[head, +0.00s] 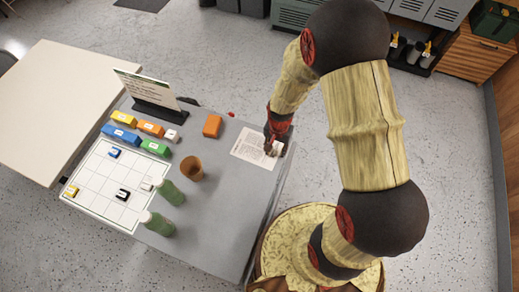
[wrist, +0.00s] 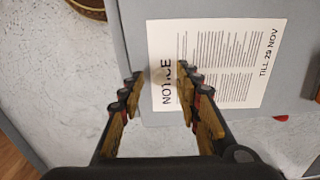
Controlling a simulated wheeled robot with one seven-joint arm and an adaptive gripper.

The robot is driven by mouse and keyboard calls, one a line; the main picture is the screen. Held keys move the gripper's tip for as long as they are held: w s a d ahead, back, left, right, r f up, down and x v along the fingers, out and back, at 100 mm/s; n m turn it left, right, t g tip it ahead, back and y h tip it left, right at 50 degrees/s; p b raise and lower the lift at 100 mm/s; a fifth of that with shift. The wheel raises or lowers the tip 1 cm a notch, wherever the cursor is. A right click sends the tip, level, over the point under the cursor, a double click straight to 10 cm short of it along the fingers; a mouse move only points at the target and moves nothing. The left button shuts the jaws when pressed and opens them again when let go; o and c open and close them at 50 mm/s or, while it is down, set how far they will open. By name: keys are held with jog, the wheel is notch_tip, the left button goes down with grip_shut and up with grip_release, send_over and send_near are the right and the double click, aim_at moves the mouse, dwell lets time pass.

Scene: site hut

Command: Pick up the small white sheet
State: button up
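A small white sheet (head: 250,151) printed with text lies flat on the grey table near its right edge. In the wrist view the sheet (wrist: 235,60) shows the words NOTICE and TILL 29 NOV. My gripper (head: 272,147) is at the sheet's right end in the head view. In the wrist view my gripper (wrist: 160,73) is open, its fingers apart on either side of the sheet's NOTICE end. One finger is over the sheet and the other is beyond its edge, near the table's edge. I cannot tell whether the fingertips touch anything.
The grey table (head: 225,225) also holds a white grid board (head: 95,207), coloured blocks, an orange block (head: 212,126), a brown cup (head: 191,169), two green bottles (head: 170,192) and a sign on a stand (head: 158,110). A pale table (head: 60,95) adjoins at left.

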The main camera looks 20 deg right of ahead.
jog(key=shift+f, duration=0.35)
jog(key=shift+c, duration=1.1)
grip_shut()
